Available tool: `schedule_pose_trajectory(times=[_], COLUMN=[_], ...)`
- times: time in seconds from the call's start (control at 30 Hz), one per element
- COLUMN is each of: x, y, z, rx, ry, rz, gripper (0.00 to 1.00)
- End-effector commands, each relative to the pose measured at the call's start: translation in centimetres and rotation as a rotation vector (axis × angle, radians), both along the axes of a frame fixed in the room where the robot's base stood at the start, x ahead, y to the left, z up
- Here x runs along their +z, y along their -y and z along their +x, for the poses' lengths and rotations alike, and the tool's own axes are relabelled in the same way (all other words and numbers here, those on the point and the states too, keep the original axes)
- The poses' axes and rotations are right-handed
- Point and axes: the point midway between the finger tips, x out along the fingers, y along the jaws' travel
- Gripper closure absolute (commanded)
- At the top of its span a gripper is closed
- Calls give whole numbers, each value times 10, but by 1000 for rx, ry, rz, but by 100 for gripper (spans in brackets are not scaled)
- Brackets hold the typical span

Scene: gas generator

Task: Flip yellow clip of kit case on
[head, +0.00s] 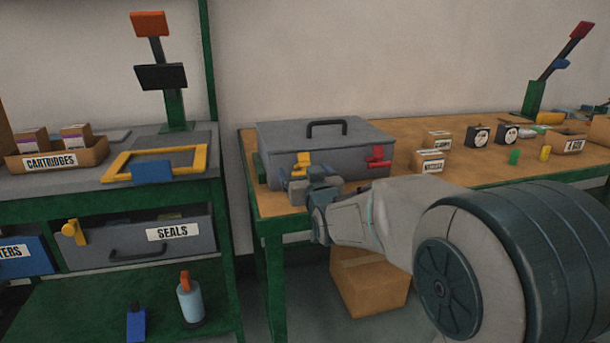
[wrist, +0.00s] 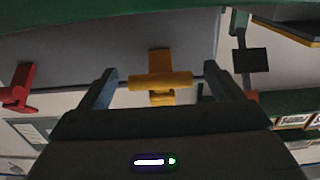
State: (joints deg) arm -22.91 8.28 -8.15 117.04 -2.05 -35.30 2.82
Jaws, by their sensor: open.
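The grey kit case (head: 330,140) sits closed on the wooden workbench, its black handle on the lid. The yellow clip (head: 301,162) is on the left of its front face, and a red clip (head: 377,158) is on the right. My gripper (head: 306,178) is at the case front by the yellow clip, partly covering the clip's lower part in the head view. In the wrist view, the yellow clip (wrist: 160,83) and its crossbar lie between the open fingers (wrist: 160,82). I cannot tell whether the fingers touch it. The red clip (wrist: 17,88) shows at the left there.
The wooden bench (head: 400,130) holds small boxes (head: 428,160), gauges (head: 478,136) and a green cylinder (head: 514,157) to the right. A green shelf (head: 225,240) with a SEALS drawer (head: 140,243) stands left. A cardboard box (head: 370,285) lies below the bench.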

Motion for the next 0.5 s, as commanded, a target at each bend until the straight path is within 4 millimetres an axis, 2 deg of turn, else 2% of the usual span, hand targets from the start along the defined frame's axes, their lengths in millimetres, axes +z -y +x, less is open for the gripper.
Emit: schedule_pose_trajectory(times=[0.27, 0.3, 0.43, 0.5], x=[0, 0, 0, 0], y=[-1, -1, -1, -1], z=[2, 2, 2, 2], rx=[0, 0, 0, 0], ry=[-1, -1, 0, 0], rz=[0, 0, 0, 0], gripper=[13, 16, 52, 54])
